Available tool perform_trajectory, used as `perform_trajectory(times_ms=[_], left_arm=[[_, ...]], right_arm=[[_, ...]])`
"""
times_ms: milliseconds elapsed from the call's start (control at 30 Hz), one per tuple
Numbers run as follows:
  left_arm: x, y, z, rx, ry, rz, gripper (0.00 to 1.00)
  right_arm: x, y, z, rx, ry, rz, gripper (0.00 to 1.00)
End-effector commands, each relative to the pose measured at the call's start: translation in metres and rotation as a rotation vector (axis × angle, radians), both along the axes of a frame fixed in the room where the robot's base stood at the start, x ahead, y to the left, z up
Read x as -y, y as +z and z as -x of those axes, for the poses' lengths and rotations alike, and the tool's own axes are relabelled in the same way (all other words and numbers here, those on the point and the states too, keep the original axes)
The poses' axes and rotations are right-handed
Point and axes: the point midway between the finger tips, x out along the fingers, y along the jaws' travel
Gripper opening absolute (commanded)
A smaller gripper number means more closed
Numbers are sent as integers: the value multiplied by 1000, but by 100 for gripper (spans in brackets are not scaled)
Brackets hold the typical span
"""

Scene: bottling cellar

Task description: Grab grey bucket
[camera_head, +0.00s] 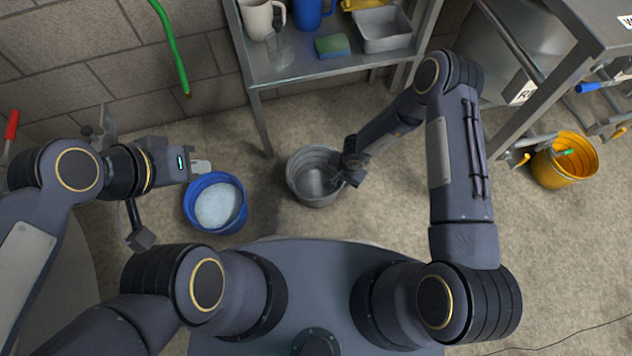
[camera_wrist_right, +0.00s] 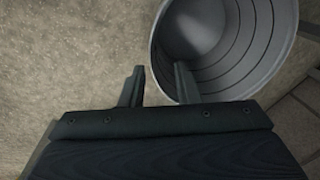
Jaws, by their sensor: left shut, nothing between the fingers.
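The grey bucket (camera_head: 304,178) stands upright on the floor near the centre of the head view. It also shows in the right wrist view (camera_wrist_right: 232,50), with its open, ribbed inside visible. My right gripper (camera_head: 338,180) is at the bucket's right rim. In the right wrist view my right gripper (camera_wrist_right: 157,82) has its fingers apart, one outside the bucket and one over its inside, with the rim between them. I see a gap, so it does not look clamped. My left gripper (camera_head: 203,167) is shut and empty, above the far-left rim of a blue bucket.
The blue bucket (camera_head: 238,217) with pale contents stands left of the grey one. A metal shelf (camera_head: 300,68) with a pitcher, sponge and tray stands behind. A yellow bucket (camera_head: 562,180) is at the right, by a metal frame. The floor between grey and yellow buckets is clear.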

Motion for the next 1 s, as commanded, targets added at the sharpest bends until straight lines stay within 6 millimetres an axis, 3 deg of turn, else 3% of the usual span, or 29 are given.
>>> perform_trajectory(times_ms=[367,633,900,1000], left_arm=[[0,-21,0,1,0,0,0],[0,-47,0,0,0,0,0],[0,-46,0,1,0,0,0],[0,-46,0,1,0,0,0]], right_arm=[[-2,-41,2,-9,-2,7,29],[-4,-80,2,-9,-1,5,29],[-4,-82,1,-8,-2,5,29],[-4,-82,1,-9,-1,4,17]])
